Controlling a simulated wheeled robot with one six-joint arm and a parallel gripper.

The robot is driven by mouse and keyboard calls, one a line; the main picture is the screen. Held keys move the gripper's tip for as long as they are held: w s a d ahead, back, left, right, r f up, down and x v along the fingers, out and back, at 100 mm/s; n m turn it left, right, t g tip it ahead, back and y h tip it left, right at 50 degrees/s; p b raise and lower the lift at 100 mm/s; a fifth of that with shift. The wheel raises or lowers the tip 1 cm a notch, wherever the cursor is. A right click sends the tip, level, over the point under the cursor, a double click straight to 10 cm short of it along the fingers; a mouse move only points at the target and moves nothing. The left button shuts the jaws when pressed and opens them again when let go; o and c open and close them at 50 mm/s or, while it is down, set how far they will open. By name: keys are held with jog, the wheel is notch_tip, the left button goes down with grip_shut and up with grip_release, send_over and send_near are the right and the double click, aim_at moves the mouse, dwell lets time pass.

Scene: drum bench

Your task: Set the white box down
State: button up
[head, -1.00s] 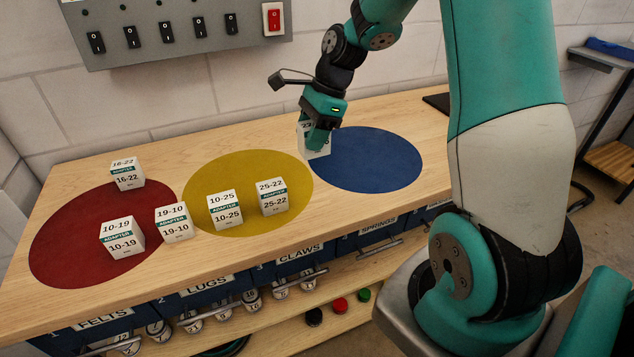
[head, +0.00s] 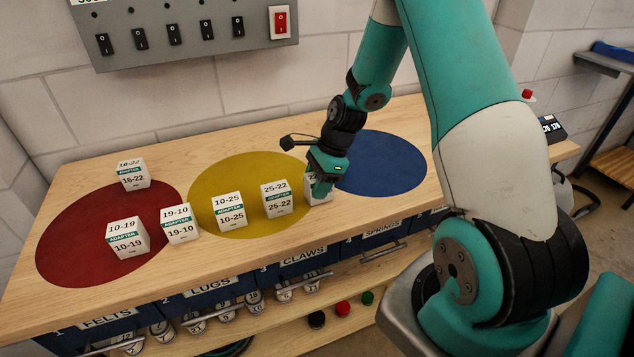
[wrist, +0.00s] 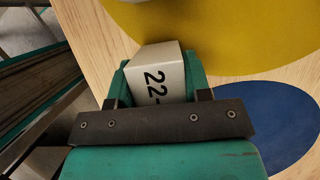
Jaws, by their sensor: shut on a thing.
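My gripper (head: 322,186) is shut on a white box (head: 317,194) near the bench's front edge, between the yellow disc (head: 240,165) and the blue disc (head: 385,165). In the wrist view the same white box (wrist: 158,75) sits between the two green fingers, with "22" showing on its face. The fingers cover part of it in the head view. It is at or just above the bench top; I cannot tell whether it touches the wood.
Similar white boxes stand on the bench: 25-22 (head: 277,199), 10-25 (head: 229,212), 19-10 (head: 179,224), 10-19 (head: 128,237) and 16-22 (head: 132,174). The 25-22 box is close to the left of my gripper. A red disc (head: 75,250) lies at the left. The blue disc is clear.

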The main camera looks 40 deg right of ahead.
jog(key=shift+f, duration=0.1)
jog(key=o, duration=1)
jog(key=shift+c, duration=0.2)
